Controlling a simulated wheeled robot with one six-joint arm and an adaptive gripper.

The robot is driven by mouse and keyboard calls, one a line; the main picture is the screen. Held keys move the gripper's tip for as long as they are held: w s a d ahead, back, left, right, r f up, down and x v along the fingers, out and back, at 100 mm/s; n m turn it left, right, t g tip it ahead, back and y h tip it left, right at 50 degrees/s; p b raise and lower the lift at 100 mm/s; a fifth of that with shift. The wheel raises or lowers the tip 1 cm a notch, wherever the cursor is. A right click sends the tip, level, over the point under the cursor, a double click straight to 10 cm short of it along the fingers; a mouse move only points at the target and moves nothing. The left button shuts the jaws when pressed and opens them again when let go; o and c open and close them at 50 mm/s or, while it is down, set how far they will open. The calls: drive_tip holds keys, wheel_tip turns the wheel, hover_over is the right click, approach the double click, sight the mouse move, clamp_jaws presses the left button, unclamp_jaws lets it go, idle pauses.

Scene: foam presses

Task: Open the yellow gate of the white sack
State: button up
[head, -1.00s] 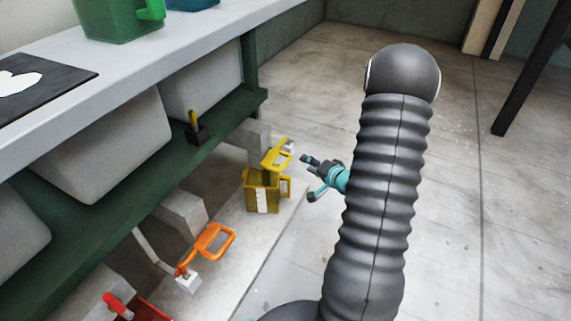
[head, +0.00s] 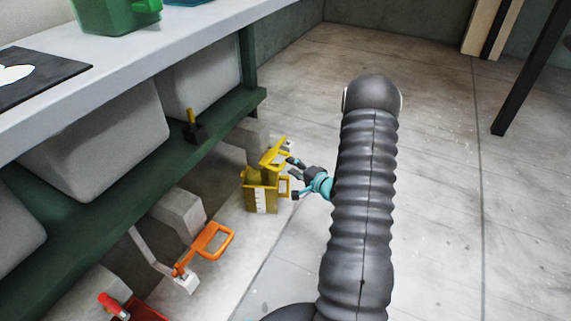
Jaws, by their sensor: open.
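The yellow gate (head: 275,153) is a yellow looped handle on the outlet at the far end of the row, under the bench. A yellow container (head: 260,190) with a white strip and a side handle stands on the floor just below it. The sack above this outlet is the far pale one (head: 200,72) on the green shelf. My gripper (head: 292,177) is open, just right of the yellow gate and the container's handle. I cannot tell whether a finger touches either of them.
An orange looped handle (head: 211,240) and a red handle (head: 113,305) sit on nearer outlets. A green shelf edge (head: 150,161) runs above them. A green container (head: 117,14) stands on the bench top.

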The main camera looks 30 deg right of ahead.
sight(281, 153)
drive_tip(key=shift+x, duration=2.2)
clamp_jaws()
